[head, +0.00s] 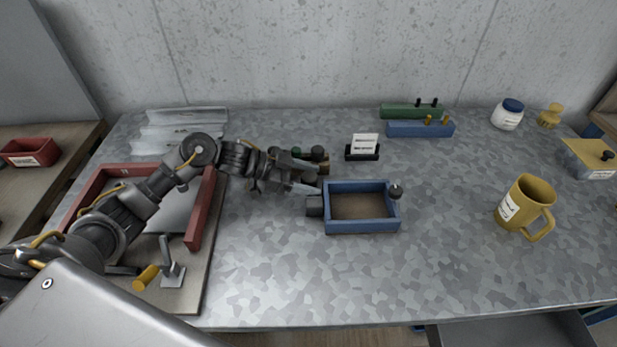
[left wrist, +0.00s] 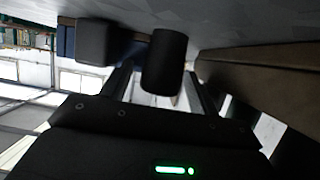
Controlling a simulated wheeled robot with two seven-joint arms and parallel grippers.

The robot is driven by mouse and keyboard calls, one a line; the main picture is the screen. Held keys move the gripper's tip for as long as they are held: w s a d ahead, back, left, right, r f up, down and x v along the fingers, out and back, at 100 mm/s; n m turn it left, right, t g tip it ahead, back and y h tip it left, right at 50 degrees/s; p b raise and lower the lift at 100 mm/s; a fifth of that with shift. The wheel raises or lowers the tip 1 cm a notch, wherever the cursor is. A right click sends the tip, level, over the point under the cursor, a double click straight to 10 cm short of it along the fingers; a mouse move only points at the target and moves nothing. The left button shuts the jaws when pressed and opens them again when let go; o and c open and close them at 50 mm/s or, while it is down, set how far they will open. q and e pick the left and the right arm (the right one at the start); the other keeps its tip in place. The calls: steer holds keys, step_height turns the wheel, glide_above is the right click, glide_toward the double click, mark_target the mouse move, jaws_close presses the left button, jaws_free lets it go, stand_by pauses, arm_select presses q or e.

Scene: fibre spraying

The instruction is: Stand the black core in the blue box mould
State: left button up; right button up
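The blue box mould (head: 361,228) lies on the table right of my left gripper, a hollow rectangular frame with a brown floor and no core standing in it. A dark block (head: 314,206) sits at its left end and a dark knob (head: 396,191) at its right. My left gripper (head: 307,176) is left of the mould, its fingers spread on either side of the black core (left wrist: 165,62), an upright-looking dark cylinder in the left wrist view. A narrow gap seems to show beside the core; contact is unclear. My right gripper is out of view.
A wooden block (head: 323,165) with dark and green tops stands just behind my left gripper. A label stand (head: 363,148) is behind the mould. A red frame (head: 201,211) lies left and a yellow mug (head: 525,205) right. The table front centre is clear.

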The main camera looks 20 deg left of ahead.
arm_select(q)
steer(key=shift+r, duration=0.1)
steer(key=shift+a+r+p, duration=0.2)
steer(key=shift+r+p, duration=0.05)
steer(key=shift+p, duration=0.05)
steer(key=p+v, duration=0.3)
steer(key=v, duration=0.4)
steer(key=shift+s, duration=0.1)
